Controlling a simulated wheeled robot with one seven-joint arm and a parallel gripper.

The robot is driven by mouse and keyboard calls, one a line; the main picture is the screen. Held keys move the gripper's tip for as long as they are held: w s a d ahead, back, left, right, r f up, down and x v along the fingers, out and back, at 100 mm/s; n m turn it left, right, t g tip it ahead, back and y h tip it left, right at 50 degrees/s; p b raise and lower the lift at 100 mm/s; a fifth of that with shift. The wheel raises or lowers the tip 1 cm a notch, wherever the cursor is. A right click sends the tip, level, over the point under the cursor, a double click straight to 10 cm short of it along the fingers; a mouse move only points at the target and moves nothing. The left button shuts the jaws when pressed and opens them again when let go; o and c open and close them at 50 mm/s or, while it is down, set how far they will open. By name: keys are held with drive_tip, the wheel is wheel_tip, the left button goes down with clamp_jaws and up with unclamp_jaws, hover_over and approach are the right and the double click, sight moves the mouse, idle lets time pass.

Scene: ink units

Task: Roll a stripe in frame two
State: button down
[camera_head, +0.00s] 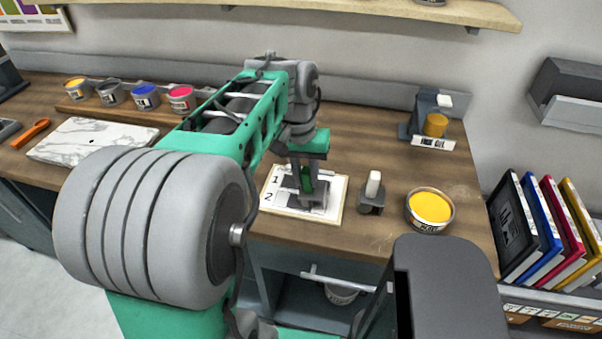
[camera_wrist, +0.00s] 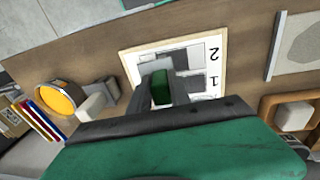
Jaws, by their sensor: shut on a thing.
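My gripper (camera_head: 306,182) is shut on a green handle (camera_wrist: 162,86), seen end-on between its fingers in the wrist view. This looks like the roller's handle, with a grey head (camera_wrist: 153,66) beyond it. The pale test board (camera_head: 334,194) bears frames numbered 1 and 2, and it also shows in the wrist view (camera_wrist: 225,78). The held tool is over the board, with its lower end at frame two in the head view. Fingers and tool hide much of both frames. I cannot tell whether the roller touches the board.
A grey stand with a white block (camera_head: 373,185) and an open yellow ink tub (camera_head: 430,207) stand right of the board. A dispenser (camera_head: 424,115) is behind.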

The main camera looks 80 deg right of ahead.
drive_tip(key=shift+s, duration=2.7)
drive_tip(key=shift+w+r+p, duration=0.1)
drive_tip(key=shift+w+p, duration=0.3)
drive_tip(key=shift+w, duration=2.55)
drive_tip(key=w, duration=0.6)
drive_tip(key=shift+d+f, duration=0.25)
wheel_tip(320, 180, up, 6)
drive_tip(key=w+p, duration=0.2)
drive_tip(key=p, duration=0.3)
drive_tip(key=shift+w+d+r, duration=0.15)
drive_tip(key=shift+w+d, duration=0.05)
drive_tip(key=shift+w, duration=0.15)
drive_tip(key=shift+w, duration=0.15)
